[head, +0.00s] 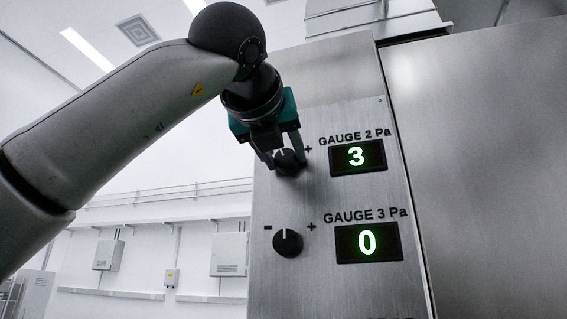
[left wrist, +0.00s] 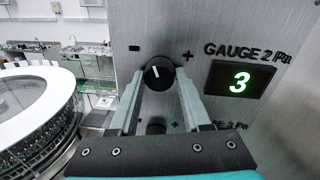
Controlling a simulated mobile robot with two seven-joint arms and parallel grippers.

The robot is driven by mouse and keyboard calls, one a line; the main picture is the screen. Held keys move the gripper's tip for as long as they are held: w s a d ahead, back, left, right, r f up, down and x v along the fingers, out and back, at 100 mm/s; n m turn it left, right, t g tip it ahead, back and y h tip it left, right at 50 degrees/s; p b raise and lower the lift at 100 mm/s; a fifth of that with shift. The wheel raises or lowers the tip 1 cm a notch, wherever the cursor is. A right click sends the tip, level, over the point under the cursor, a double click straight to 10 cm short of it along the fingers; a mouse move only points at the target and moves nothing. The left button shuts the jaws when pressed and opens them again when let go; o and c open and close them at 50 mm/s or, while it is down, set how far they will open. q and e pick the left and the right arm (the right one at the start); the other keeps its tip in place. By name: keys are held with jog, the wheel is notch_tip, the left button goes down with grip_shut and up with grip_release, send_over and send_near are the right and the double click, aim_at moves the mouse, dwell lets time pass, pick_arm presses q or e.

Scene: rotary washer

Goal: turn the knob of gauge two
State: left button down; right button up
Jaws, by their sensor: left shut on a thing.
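The gauge two knob (head: 287,162) is a round black dial with a white mark on the steel panel (head: 345,115). My left gripper (head: 287,160) is shut on this knob, with one finger on each side. In the left wrist view the knob (left wrist: 158,73) sits between the tips of the two fingers, and its white mark points nearly up, tilted slightly left. The gauge two display (head: 357,157) to the right of the knob reads a green 3. It also reads 3 in the left wrist view (left wrist: 240,80). My right gripper is not in view.
Below is the gauge three knob (head: 288,243), with its display (head: 368,242) reading 0. A large steel cabinet face (head: 480,150) stands to the right. In the left wrist view a round white-rimmed machine (left wrist: 35,105) holding many vials stands at left.

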pick_arm(q)
jog(key=n+b, duration=0.1)
jog(key=n, duration=0.2)
jog(key=shift+n, duration=0.3)
jog(key=shift+a+r+n+b, duration=0.1)
jog(key=shift+n+b, duration=0.6)
jog(key=shift+n, duration=1.1)
jog(key=shift+c, duration=1.8)
grip_release()
jog(key=b+v, duration=0.4)
jog(key=v, duration=1.1)
jog(key=shift+a+r, duration=0.15)
jog(key=shift+r, duration=0.15)
